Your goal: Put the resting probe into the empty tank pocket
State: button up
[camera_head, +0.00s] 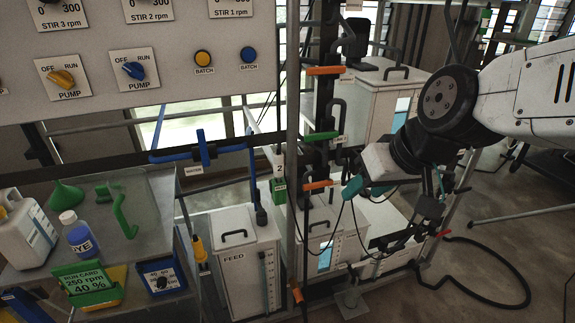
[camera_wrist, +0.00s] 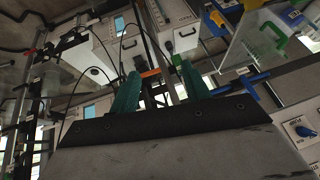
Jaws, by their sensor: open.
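My gripper (camera_head: 360,189) is at the right of centre in the head view, in front of the pipe rack. In the wrist view its two teal fingers (camera_wrist: 158,82) stand apart with nothing clearly held between them. A yellow-and-black probe-like item (camera_head: 199,250) hangs upright at the bench's right edge, left of the white FEED tank (camera_head: 231,275). Thin black cables loop near my gripper. I cannot tell which item is the resting probe, and the empty pocket is not clearly visible.
A grey control panel (camera_head: 110,92) with knobs hangs at upper left. The bench (camera_head: 150,215) below holds a blue-capped bottle, a jug and a green run card (camera_head: 87,287). Upright posts and coloured valve handles stand mid-scene. A black hose (camera_head: 490,303) lies on the floor at right.

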jog(key=w+a+f+t+y, duration=0.1)
jog(key=w+a+f+t, duration=0.1)
jog(key=w+a, duration=0.65)
jog(key=t+h, duration=0.1)
jog(key=t, duration=0.2)
send_near(280, 164)
jog(key=f, duration=0.1)
jog(key=shift+t, duration=0.3)
jog(key=shift+x, duration=5.45)
jog(key=shift+r, duration=0.1)
grip_shut()
